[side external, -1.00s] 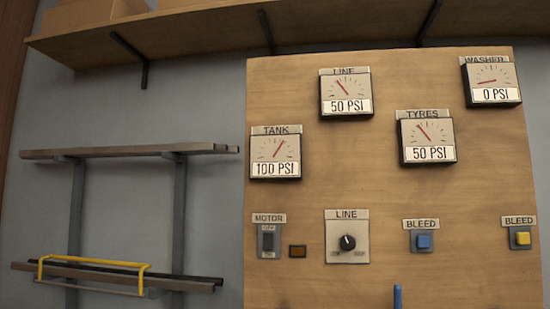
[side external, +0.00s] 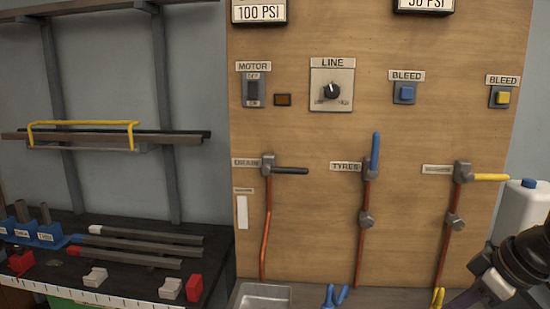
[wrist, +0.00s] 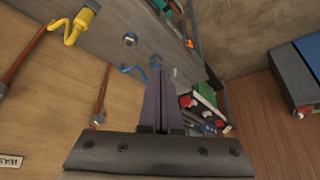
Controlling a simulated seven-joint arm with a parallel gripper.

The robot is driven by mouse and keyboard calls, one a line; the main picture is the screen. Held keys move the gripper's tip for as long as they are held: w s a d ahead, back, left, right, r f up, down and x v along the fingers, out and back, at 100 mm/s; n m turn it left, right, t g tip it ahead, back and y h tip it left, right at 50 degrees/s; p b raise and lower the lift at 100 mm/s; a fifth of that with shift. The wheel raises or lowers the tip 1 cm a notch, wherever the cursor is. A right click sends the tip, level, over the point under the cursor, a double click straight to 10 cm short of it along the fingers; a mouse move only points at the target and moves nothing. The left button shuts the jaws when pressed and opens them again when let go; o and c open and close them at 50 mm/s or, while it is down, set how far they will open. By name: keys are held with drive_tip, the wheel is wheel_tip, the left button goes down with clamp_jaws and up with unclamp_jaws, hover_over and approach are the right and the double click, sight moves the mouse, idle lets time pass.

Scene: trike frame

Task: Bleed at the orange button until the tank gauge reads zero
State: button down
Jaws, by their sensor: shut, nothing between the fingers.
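The tank gauge (side external: 259,12) is cut off by the top edge of the side view; its readout shows 100 PSI. A small dull orange square (side external: 283,100) sits right of the motor switch (side external: 252,90); I cannot tell whether it is a button or a lamp. Two bleed buttons show, one blue (side external: 405,93) and one yellow (side external: 502,97). I see no orange button labelled bleed. My gripper (wrist: 158,70) is shut and empty in the wrist view, pointing along the bench below the board. In the side view its arm enters at the lower right, low and away from the buttons.
Valves with black (side external: 290,170), blue (side external: 375,153) and yellow (side external: 490,177) handles stick out from the board. Blue (side external: 335,295) and yellow (side external: 437,298) hoses lie below. A white jug (side external: 522,215) stands at right. Bars and blocks cover the left bench.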

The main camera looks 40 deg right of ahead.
drive_tip(key=w+d+r+n+g+h, duration=0.1)
drive_tip(key=w+r+n, duration=0.15)
drive_tip(key=w, duration=0.35)
drive_tip(key=w+r+n+g+h, duration=0.1)
drive_tip(key=w+n+g+h, duration=0.15)
drive_tip(key=w, duration=0.35)
drive_tip(key=w+a+f+n+h, duration=0.2)
drive_tip(key=w+a+f+n, duration=0.5)
drive_tip(key=w+a+f, duration=0.35)
drive_tip(key=w+a+f+n+h, duration=0.1)
drive_tip(key=a+f+n+h, duration=0.15)
drive_tip(key=a+f, duration=0.4)
drive_tip(key=a+f+n+h, duration=0.1)
drive_tip(key=a+f+n, duration=0.25)
drive_tip(key=f, duration=0.65)
drive_tip(key=s+a+f+n, duration=0.1)
drive_tip(key=s+a+f, duration=0.1)
drive_tip(key=s+f, duration=0.2)
drive_tip(key=s+a+f+n+h, duration=0.1)
drive_tip(key=s+a+f+n, duration=0.1)
drive_tip(key=f, duration=0.7)
drive_tip(key=shift+s, duration=0.85)
